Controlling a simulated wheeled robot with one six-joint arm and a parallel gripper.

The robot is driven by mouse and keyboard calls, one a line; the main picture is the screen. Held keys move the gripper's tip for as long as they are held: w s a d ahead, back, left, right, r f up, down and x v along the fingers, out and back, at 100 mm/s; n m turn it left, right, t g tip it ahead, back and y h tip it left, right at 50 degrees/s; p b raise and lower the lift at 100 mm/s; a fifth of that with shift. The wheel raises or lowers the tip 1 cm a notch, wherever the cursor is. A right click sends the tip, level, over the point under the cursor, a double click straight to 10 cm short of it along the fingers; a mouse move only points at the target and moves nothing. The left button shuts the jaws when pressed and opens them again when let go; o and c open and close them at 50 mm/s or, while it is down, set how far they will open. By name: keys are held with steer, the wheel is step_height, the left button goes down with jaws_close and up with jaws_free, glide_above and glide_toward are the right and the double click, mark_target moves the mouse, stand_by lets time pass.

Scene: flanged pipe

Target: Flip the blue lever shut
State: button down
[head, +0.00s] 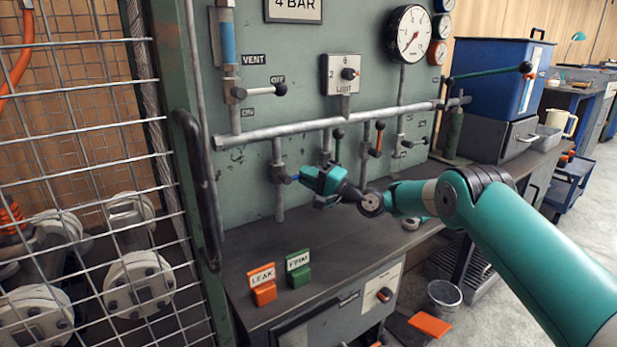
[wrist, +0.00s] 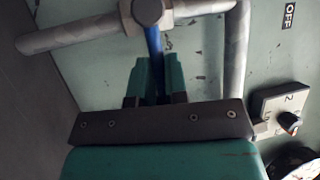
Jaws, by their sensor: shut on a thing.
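The blue lever (head: 294,178) is a short blue bar on a grey valve (head: 279,173) on a thin vertical drop pipe. From the head it points right from the valve, and my gripper covers most of it. In the wrist view the blue lever (wrist: 154,45) runs from the valve body (wrist: 147,11) down between my two teal fingers. My gripper (head: 302,178) is shut on the lever; its fingers also show in the wrist view (wrist: 155,82).
Neighbouring valves have a green-handled lever (head: 338,136) and an orange-handled lever (head: 378,140). A horizontal grey pipe (head: 300,127) runs above my gripper. LEAK (head: 263,284) and FIRM (head: 298,268) blocks stand on the bench below. A wire mesh guard (head: 90,140) is at left.

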steer(key=c, duration=1.1)
jaws_free()
steer(key=shift+w+d+r, duration=0.15)
steer(key=shift+w+d, duration=0.1)
steer(key=shift+d, duration=0.1)
steer(key=shift+c, duration=0.2)
steer(key=shift+s+a, duration=0.1)
steer(key=shift+a, duration=0.05)
steer(key=b+v, duration=1.7)
steer(key=b, duration=0.2)
steer(key=shift+s+f, duration=0.2)
